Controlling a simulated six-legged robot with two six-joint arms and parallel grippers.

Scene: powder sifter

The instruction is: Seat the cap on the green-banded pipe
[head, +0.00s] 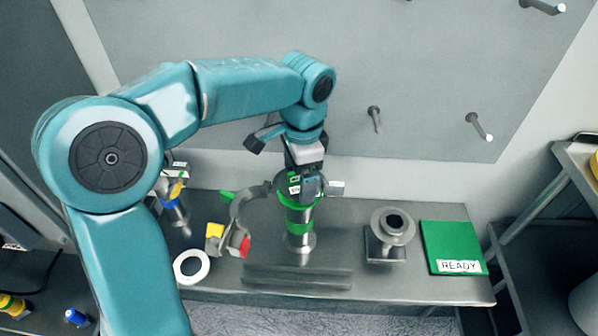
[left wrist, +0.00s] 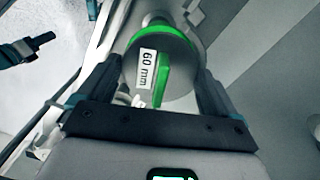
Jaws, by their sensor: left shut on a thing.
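The green-banded pipe (head: 299,226) stands upright on the bench, grey metal with a green band and a flared foot. The cap (head: 294,188) is at the pipe's top end; the gripper partly covers it, and I cannot tell whether it is fully down. In the left wrist view the cap (left wrist: 180,75) is a grey disc with a green rim, a "60 mm" label and a green grip bar between the fingers. My left gripper (head: 308,190) points down from above and is shut on the cap. My right gripper is not in view.
An open curved clamp (head: 238,217) with red and yellow ends is left of the pipe. A white ring (head: 191,266) and a blue-banded pipe (head: 176,213) are further left. A flanged part (head: 393,226) and a green READY pad (head: 453,246) are right. Pegs (head: 375,119) stick out from the wall.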

